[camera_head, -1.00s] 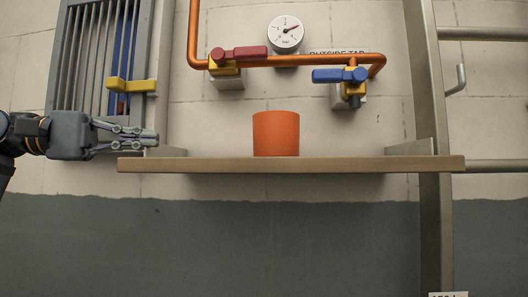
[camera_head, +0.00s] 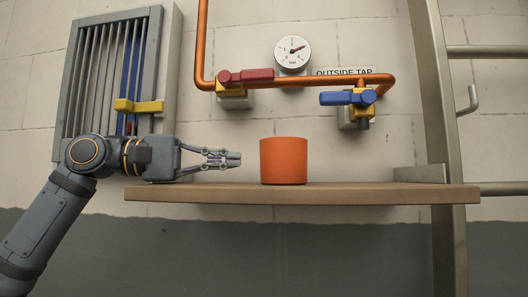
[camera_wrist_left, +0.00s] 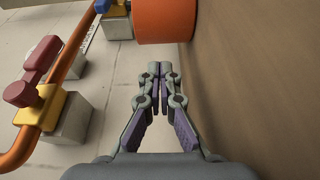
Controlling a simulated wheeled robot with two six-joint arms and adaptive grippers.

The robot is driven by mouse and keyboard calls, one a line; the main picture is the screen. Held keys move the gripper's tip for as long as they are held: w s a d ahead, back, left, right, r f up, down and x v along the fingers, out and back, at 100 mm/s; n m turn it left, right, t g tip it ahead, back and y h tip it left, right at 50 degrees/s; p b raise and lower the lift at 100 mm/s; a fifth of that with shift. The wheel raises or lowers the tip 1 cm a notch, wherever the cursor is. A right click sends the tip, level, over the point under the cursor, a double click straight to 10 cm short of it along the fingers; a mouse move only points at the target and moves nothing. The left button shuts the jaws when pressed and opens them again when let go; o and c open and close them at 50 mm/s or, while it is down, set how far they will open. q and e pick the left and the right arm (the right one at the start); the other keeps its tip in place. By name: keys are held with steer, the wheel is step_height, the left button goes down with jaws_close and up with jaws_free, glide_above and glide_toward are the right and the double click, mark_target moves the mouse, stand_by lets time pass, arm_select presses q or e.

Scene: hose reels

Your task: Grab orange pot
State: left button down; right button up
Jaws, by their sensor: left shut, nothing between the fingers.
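The orange pot (camera_head: 284,161) stands upright on the wooden shelf (camera_head: 300,194), below the pipe. In the left wrist view the pot (camera_wrist_left: 164,20) shows at the top, just beyond my fingertips, partly cut off by the frame edge. My left gripper (camera_head: 232,159) is shut and empty. It points right at the pot, a little above the shelf, with a small gap between fingertips and pot. In the left wrist view its fingers (camera_wrist_left: 159,70) are together. My right gripper is not in view.
A copper pipe (camera_head: 320,80) with a red-handled valve (camera_head: 245,76) and a blue-handled valve (camera_head: 348,97) runs above the shelf. A round gauge (camera_head: 292,53) is on the wall. A grey grille with a yellow latch (camera_head: 138,106) is at left. A metal ladder (camera_head: 438,110) stands at right.

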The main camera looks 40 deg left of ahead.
mark_target(270, 156)
arm_select(q)
steer(key=p+x, duration=0.3)
steer(key=x, duration=0.3)
steer(key=shift+w+a+r, duration=0.1)
steer(key=shift+w+r, duration=0.05)
steer(key=shift+w+d, duration=0.3)
steer(key=shift+d, duration=0.05)
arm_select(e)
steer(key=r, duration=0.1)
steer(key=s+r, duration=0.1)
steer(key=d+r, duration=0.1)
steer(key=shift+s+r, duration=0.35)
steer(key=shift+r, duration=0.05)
arm_select(q)
steer(key=shift+f, duration=0.2)
steer(key=shift+s+d, duration=0.2)
steer(key=shift+s, duration=0.15)
steer(key=s+d, duration=0.1)
steer(key=s, duration=0.1)
steer(key=s+d+b, duration=0.2)
steer(key=s, duration=0.1)
steer(key=shift+s+d, duration=0.3)
steer(key=shift+s, duration=0.1)
steer(key=shift+s+d+r, duration=0.1)
steer(key=shift+s+d, duration=0.05)
steer(key=shift+s, duration=0.15)
steer(key=shift+w, duration=0.25)
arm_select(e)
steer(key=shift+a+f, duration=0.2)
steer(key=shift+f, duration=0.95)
